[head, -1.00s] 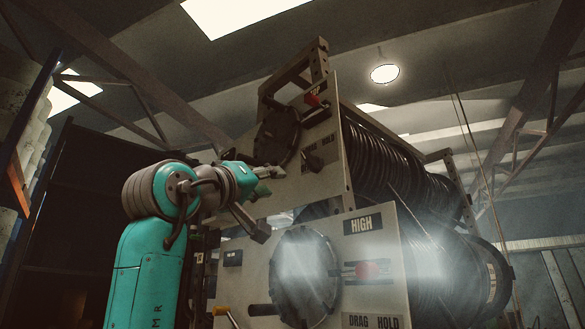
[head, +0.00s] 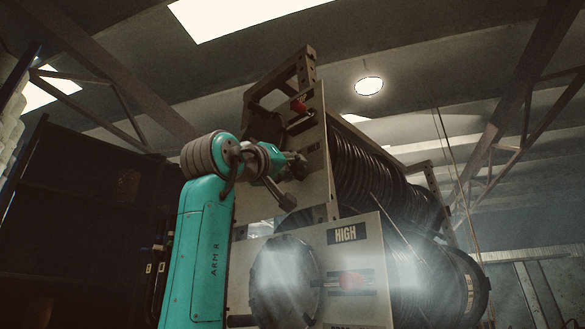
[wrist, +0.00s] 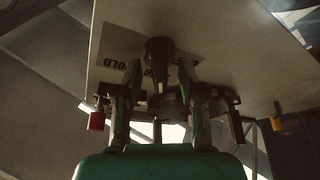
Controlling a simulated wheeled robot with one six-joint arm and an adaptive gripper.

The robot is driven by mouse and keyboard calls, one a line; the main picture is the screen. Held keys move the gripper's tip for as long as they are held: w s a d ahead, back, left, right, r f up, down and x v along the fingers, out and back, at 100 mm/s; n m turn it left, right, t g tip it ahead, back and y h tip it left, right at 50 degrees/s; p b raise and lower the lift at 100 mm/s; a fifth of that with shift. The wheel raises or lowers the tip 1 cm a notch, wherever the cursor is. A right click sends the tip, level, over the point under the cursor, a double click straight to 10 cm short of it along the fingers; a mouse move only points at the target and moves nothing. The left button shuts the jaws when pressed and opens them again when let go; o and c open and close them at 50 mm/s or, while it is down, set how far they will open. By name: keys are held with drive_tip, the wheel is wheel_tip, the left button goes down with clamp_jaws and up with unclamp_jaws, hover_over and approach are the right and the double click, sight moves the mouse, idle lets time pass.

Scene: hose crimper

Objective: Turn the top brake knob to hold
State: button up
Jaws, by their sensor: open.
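The top brake knob (wrist: 158,52) is a dark, narrow knob on the pale upper panel (wrist: 225,55), seen in the wrist view. A HOLD label (wrist: 122,62) shows upside down beside it, to the left; other lettering is partly hidden behind the knob and a finger. My gripper (wrist: 160,72) is open, with one finger on each side of the knob; I cannot tell whether either touches it.
A red handle (head: 299,106) sits higher on the upper panel. Black hose reels (head: 375,185) lie behind. A dark shelf (head: 75,220) stands at left.

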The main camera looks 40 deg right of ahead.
drive_tip(key=shift+w+d+r, duration=0.15)
drive_tip(key=shift+d+r, duration=0.05)
drive_tip(key=shift+d, duration=0.35)
clamp_jaws()
drive_tip(key=shift+m, duration=0.4)
drive_tip(key=m+g, duration=0.2)
drive_tip(key=m, duration=0.2)
drive_tip(key=m+g+h, duration=0.1)
drive_tip(key=m+g, duration=0.1)
drive_tip(key=m, duration=0.1)
drive_tip(key=shift+m, duration=0.4)
drive_tip(key=m+g, duration=0.2)
drive_tip(key=m, duration=0.2)
drive_tip(key=m+g, duration=0.3)
drive_tip(key=m, duration=0.1)
drive_tip(key=shift+m+y, duration=0.4)
